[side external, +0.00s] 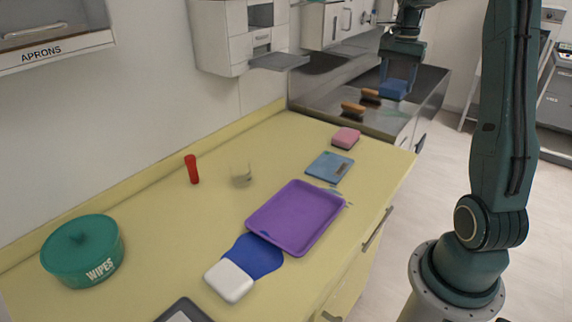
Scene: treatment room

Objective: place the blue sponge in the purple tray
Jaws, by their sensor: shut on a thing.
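My gripper (398,80) is at the upper right, fingers pointing down, shut on the blue sponge (393,89). The sponge is held up in the air and shows in front of the steel counter at the back. The purple tray (311,185) lies on the yellow worktop, lower and to the left of the gripper. The tray is empty. Its front corner overlaps a dark blue flat item.
A pink sponge (346,138) and a blue flat box (330,167) lie behind the tray. The dark blue item (256,256) and a white block (229,280) lie in front.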

